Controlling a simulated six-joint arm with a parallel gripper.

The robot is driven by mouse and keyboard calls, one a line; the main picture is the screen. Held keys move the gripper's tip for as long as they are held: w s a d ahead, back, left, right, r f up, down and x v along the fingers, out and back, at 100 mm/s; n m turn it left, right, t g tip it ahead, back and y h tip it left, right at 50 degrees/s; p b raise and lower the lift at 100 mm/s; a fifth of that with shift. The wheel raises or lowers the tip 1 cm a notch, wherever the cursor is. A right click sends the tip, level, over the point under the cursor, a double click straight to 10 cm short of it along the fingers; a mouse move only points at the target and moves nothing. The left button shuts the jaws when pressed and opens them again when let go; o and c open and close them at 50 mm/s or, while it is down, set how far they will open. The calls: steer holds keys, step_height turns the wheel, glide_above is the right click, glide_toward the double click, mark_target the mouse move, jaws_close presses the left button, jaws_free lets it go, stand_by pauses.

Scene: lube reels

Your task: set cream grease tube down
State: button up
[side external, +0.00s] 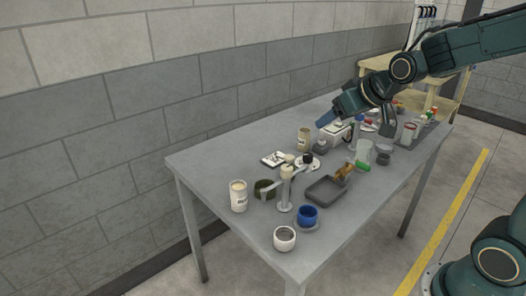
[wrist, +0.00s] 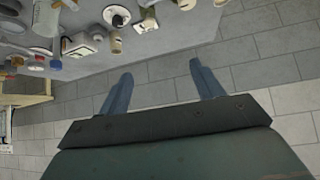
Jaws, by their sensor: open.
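My gripper (side external: 328,117) is above the far half of the grey table, its blue fingers pointing toward the block wall. In the wrist view my gripper (wrist: 160,72) is open, with nothing between its fingers. A cream-tan upright container (side external: 304,138) stands on the table below and left of the fingers. A pale labelled can (side external: 238,198) stands at the table's near left. I cannot tell which of these, if either, is the cream grease tube. The wrist view shows a pale cylinder (wrist: 115,42) near the table edge, clear of the fingers.
The grey table (side external: 215,160) is crowded along its middle. A grey tray (side external: 322,193), a blue mug (side external: 307,214), a white cup (side external: 285,239) and a pale stand (side external: 285,190) occupy the near part. A clear jar (side external: 363,150) stands right. The left back strip is bare.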

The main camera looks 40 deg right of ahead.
steer(key=w+d+f+m+t+h, duration=0.1)
steer(key=w+d+f+t+h, duration=0.1)
steer(key=w+d+f, duration=0.65)
steer(key=m+t+h, duration=0.2)
glide_toward(307, 133)
steer(key=shift+s+a+r, duration=0.15)
steer(key=shift+s+r, duration=0.3)
steer(key=shift+s, duration=0.1)
steer(key=shift+w, duration=0.1)
steer(key=shift+x, duration=4.25)
steer(key=shift+f, duration=0.1)
steer(key=shift+x, duration=2.5)
steer(key=c, duration=1.2)
